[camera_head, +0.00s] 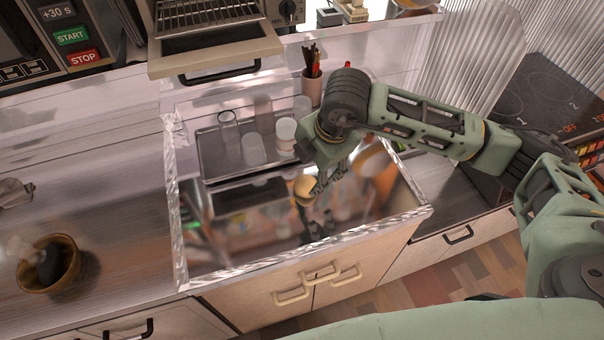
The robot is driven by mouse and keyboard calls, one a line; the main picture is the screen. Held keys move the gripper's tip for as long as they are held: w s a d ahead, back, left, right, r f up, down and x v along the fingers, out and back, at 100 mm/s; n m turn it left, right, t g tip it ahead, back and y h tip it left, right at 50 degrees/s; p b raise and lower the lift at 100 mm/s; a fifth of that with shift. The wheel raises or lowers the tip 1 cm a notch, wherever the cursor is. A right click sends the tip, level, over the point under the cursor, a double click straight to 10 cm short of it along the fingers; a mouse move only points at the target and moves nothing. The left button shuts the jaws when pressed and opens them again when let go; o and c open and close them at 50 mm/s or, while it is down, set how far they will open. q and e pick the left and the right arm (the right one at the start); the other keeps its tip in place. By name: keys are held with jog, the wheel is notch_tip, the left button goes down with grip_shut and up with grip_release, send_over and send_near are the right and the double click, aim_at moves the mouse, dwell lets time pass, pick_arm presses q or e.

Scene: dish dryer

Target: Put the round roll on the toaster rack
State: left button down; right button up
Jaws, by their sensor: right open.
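A small round tan roll (304,187) shows in the head view, in the shiny metal basin area below the cup tray. My right gripper (326,184) is open, with its fingers pointing down just right of the roll. The fingers overlap the roll's right edge in the picture; I cannot tell whether they touch it. The toaster rack (208,16) is a wire grill at the top, above the toaster oven's open door (210,48). No roll shows on the visible part of the rack. My left gripper is not in view.
A grey tray (210,165) with glasses and a white cup (286,130) stands behind the roll. A pencil cup (312,88) is near my right wrist. A brown bowl (48,262) stands at left. A cooktop (545,105) is at right. The left counter is mostly clear.

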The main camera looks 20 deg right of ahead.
aim_at(307, 181)
jog(key=shift+s+a+f, duration=0.15)
jog(key=shift+s+f, duration=0.15)
jog(key=shift+f, duration=0.5)
jog(key=shift+p+x, duration=0.8)
jog(key=shift+x, duration=1.65)
jog(key=shift+f, duration=0.2)
jog(key=c, duration=0.8)
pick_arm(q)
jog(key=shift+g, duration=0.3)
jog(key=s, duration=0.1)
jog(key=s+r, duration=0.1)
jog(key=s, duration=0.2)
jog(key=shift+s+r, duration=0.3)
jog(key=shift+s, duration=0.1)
pick_arm(e)
jog(key=c, duration=0.4)
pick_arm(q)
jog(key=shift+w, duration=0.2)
pick_arm(e)
jog(key=shift+r, duration=0.1)
jog(key=shift+c, duration=0.2)
